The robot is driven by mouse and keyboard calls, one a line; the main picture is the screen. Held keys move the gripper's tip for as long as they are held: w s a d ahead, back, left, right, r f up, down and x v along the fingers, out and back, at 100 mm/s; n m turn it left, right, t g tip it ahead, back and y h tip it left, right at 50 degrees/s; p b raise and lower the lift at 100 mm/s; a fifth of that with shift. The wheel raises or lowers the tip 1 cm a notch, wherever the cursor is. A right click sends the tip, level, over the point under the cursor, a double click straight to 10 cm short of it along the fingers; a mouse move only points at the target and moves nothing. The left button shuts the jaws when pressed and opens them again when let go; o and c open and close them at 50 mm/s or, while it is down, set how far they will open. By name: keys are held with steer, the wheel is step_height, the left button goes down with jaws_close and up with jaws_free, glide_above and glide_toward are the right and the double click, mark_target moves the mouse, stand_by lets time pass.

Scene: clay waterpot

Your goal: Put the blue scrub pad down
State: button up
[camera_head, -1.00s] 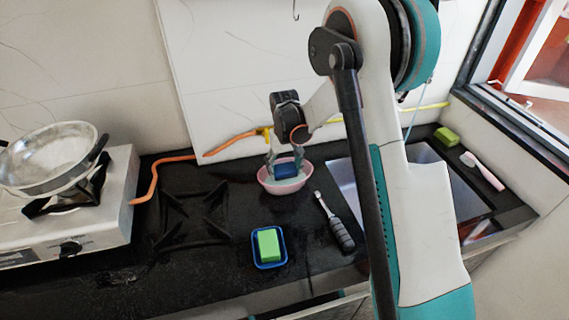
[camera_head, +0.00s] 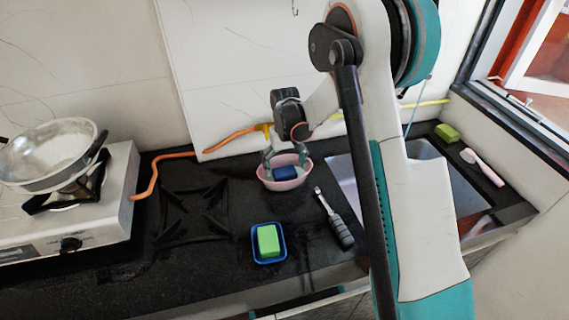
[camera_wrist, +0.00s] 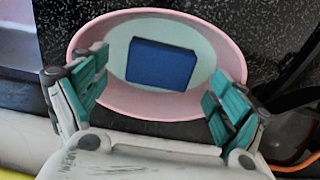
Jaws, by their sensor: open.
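The blue scrub pad (camera_wrist: 162,64) lies inside a pink oval bowl (camera_wrist: 215,30) with a pale inside. In the head view the pad (camera_head: 285,173) also shows within the bowl (camera_head: 266,183) on the dark counter. My gripper (camera_wrist: 155,85) is open, with its teal-padded fingers apart on the left and right of the bowl in the wrist view. Neither finger touches the pad there. In the head view my gripper (camera_head: 284,160) is over the bowl, and its fingertips are partly hard to make out.
A blue tray (camera_head: 257,260) with a green block (camera_head: 268,240) sits in front of the bowl. A dark-handled brush (camera_head: 340,228) lies to the right, beside the sink (camera_head: 345,185). A stove with a metal pan (camera_head: 45,150) stands at left. An orange hose (camera_head: 155,175) runs behind.

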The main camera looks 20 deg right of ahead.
step_height(320, 180, up, 7)
steer(key=p, duration=0.3)
steer(key=shift+p, duration=0.3)
stand_by(0.3)
step_height(320, 180, up, 10)
steer(key=t, duration=0.2)
glide_above(285, 172)
steer(key=s, duration=0.5)
steer(key=s+r+t, duration=0.1)
steer(key=s+r, duration=0.7)
steer(key=s, duration=0.1)
steer(key=s+r+t+b, duration=0.1)
steer(key=s+t, duration=0.3)
steer(key=s, duration=1.3)
